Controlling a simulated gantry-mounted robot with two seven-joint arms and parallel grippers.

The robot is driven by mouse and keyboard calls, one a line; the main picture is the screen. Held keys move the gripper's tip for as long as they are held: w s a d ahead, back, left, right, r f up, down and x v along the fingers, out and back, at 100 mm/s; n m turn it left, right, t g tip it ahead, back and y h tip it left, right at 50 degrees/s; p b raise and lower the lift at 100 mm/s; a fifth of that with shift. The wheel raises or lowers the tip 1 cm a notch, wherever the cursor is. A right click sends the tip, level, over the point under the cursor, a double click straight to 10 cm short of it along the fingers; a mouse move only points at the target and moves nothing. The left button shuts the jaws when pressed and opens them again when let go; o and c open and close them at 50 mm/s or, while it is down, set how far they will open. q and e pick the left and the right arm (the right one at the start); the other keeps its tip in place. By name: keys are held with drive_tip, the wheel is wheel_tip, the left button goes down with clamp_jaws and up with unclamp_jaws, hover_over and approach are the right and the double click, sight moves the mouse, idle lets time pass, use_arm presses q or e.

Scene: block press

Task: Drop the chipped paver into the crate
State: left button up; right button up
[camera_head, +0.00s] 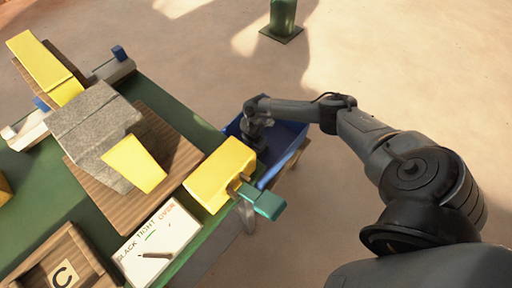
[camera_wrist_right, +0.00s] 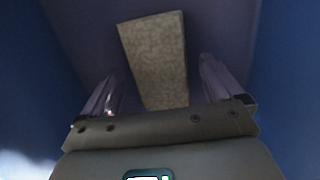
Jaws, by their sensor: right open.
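The blue crate (camera_head: 290,160) hangs beside the right edge of the green bench in the head view. Its blue walls (camera_wrist_right: 285,90) fill the sides of the right wrist view. My right gripper (camera_head: 258,145) is down inside the crate. In the right wrist view its two fingers (camera_wrist_right: 160,85) are apart. The chipped paver (camera_wrist_right: 153,55), a speckled grey-beige slab, lies in the crate beyond and between the fingertips. I see no clear contact with either finger. I cannot make out the paver in the head view. My left gripper is out of view.
A large grey speckled block (camera_head: 95,125) and yellow parts (camera_head: 220,175) stand on the bench. A teal piece (camera_head: 262,202) juts out near the crate. A white sign (camera_head: 158,240) and a wooden tray (camera_head: 35,270) are at the front. A green post (camera_head: 282,20) stands behind.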

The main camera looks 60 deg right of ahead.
wheel_tip(320, 180, up, 12)
drive_tip(key=a+p, duration=0.1)
drive_tip(key=p, duration=0.6)
drive_tip(key=shift+w+a+p, duration=0.15)
drive_tip(key=shift+p, duration=0.15)
drive_tip(key=shift+r, duration=0.15)
